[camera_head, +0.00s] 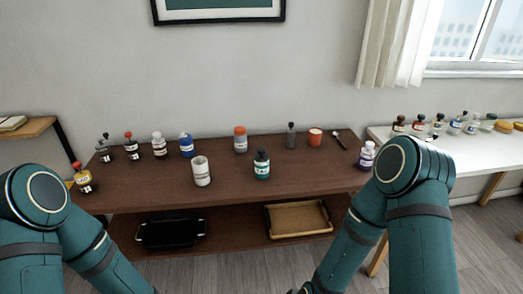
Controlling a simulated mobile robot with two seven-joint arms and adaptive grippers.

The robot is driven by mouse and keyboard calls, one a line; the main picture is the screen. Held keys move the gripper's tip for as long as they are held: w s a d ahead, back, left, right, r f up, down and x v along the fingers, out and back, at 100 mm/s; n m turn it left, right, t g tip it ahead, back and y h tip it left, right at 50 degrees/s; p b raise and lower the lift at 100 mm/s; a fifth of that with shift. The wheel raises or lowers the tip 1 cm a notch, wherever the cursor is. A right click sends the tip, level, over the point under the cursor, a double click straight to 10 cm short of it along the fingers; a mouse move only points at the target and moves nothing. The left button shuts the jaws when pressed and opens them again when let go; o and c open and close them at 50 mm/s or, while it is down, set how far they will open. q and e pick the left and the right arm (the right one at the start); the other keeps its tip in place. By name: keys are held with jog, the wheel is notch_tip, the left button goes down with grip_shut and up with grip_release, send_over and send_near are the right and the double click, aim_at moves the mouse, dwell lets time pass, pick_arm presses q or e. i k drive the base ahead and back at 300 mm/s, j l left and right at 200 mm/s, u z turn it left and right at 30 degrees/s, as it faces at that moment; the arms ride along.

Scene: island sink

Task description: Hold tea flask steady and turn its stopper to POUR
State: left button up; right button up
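Several small labelled bottles and jars stand upright on a dark brown wooden table. I cannot tell which is the tea flask, and no stopper marking is readable. Near the front are a teal bottle with a dark top (262,165) and a white cylindrical container (202,172). Behind them are a grey container with an orange lid (240,141) and a slim dark grey bottle (291,136). My two teal arms come in at the lower left and lower right. Neither gripper is visible; both lie outside the picture.
A red cup (315,137) and a dark spoon-like utensil (340,141) lie at the back right. The lower shelf holds a black tray (171,231) and a wooden tray (299,219). A white side table (466,146) with more bottles stands right. The table's front middle is clear.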

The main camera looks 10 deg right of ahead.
aim_at(262, 156)
jog(key=l+u, duration=0.25)
jog(key=u, duration=0.15)
jog(key=i+l+u, duration=0.1)
jog(key=l+u, duration=0.25)
jog(key=k+l+u, duration=0.1)
jog(key=l+u, duration=0.25)
jog(key=l, duration=1)
jog(key=k+l+u, duration=0.1)
jog(key=l, duration=0.35)
